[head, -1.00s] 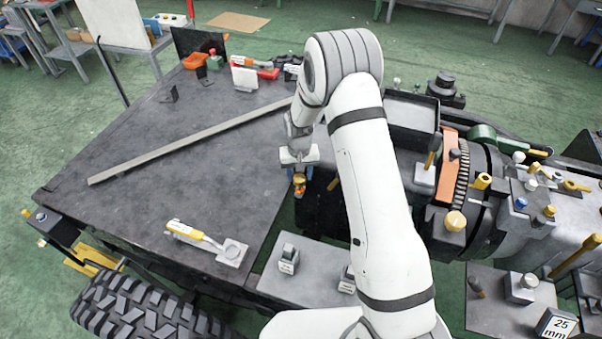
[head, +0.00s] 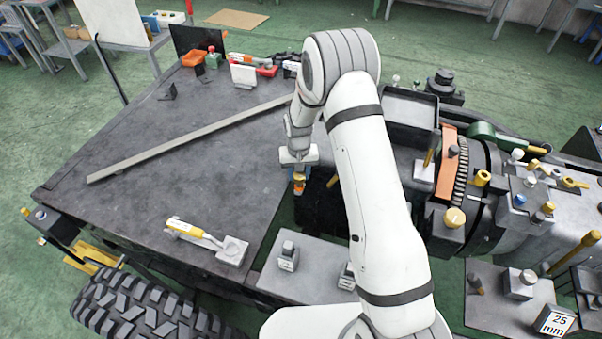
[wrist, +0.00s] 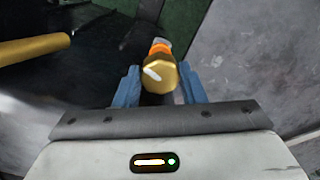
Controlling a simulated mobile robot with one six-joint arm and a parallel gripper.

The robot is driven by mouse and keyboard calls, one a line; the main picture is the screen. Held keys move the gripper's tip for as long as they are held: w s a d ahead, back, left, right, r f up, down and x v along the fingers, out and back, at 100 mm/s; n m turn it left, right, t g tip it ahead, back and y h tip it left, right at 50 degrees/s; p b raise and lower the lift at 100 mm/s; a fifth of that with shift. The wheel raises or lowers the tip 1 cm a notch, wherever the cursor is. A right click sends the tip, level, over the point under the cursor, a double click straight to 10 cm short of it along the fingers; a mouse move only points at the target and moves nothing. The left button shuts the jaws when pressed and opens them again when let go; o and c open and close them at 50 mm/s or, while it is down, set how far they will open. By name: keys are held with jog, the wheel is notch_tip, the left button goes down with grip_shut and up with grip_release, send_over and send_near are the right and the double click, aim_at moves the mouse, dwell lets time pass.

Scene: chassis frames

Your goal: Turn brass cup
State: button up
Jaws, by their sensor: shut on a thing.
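The brass cup (wrist: 158,76) is a gold, faceted cap with a white mark on its top and an orange band behind it. In the wrist view it sits between the two blue fingers of my gripper (wrist: 160,88), which is shut on it. In the head view my gripper (head: 299,178) points down at the right edge of the dark plate, with a small orange and gold part of the cup (head: 299,187) showing below it. My fingers hide the cup's sides, and its lower end is not clear.
A gold rod (wrist: 32,48) lies close on the left in the wrist view. The dark plate (head: 150,195) carries a long grey bar (head: 185,140) and a yellow-handled tool (head: 190,230). Machinery with a toothed ring (head: 462,178) stands right of my arm.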

aim_at(299, 175)
jog(key=shift+f+m+b, duration=0.25)
jog(key=shift+m+b, duration=0.65)
jog(key=shift+b, duration=0.3)
jog(key=m+b, duration=0.2)
jog(key=shift+m+b, duration=0.3)
jog(key=m+b, duration=0.4)
jog(key=m, duration=0.2)
jog(key=shift+r, duration=0.2)
jog(key=o, duration=0.7)
jog(key=shift+d, duration=0.1)
jog(key=shift+r, duration=0.15)
notch_tip(299, 175, up, 8)
jog(key=shift+f+b, duration=0.2)
jog(key=shift+b, duration=0.35)
